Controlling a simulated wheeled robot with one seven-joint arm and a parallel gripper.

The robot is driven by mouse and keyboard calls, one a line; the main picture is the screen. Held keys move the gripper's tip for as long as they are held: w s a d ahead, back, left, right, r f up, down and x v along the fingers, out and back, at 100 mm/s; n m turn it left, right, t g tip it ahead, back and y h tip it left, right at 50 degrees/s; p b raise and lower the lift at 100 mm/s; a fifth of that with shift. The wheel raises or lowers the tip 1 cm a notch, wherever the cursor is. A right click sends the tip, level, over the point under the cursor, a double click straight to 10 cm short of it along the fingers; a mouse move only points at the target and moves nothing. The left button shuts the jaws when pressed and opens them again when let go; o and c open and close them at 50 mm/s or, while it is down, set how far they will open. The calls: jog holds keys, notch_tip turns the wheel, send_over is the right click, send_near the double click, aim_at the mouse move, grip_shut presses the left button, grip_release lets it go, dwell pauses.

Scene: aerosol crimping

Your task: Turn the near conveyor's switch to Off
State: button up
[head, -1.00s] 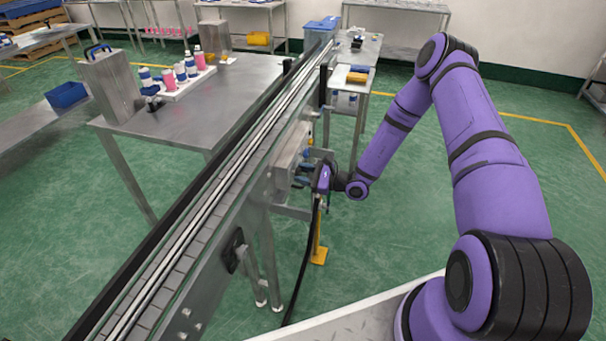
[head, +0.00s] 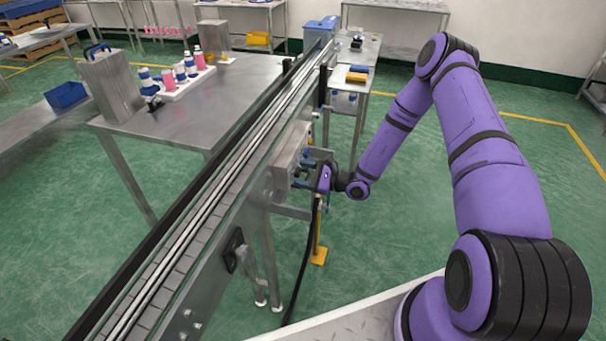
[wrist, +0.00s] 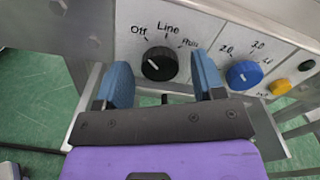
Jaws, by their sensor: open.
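The near conveyor's switch is a black round knob (wrist: 159,64) on a white panel in the wrist view. The words "Off", "Line" and a third, blurred label are written around it. A pale mark shows on the knob's left part, on the side of "Off". My gripper (wrist: 163,80) is open, with one blue finger to the left of the knob and one to the right. I cannot tell whether either finger touches it. In the head view my gripper (head: 302,170) is at the control box (head: 289,158) on the conveyor's side; the knob is hidden there.
The conveyor (head: 207,205) runs diagonally past a steel table (head: 215,105). Open green floor lies right of the conveyor.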

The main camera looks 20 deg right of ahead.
jog(key=v, duration=1)
jog(key=shift+s+d, duration=0.15)
jog(key=shift+d, duration=0.05)
dwell(1.7)
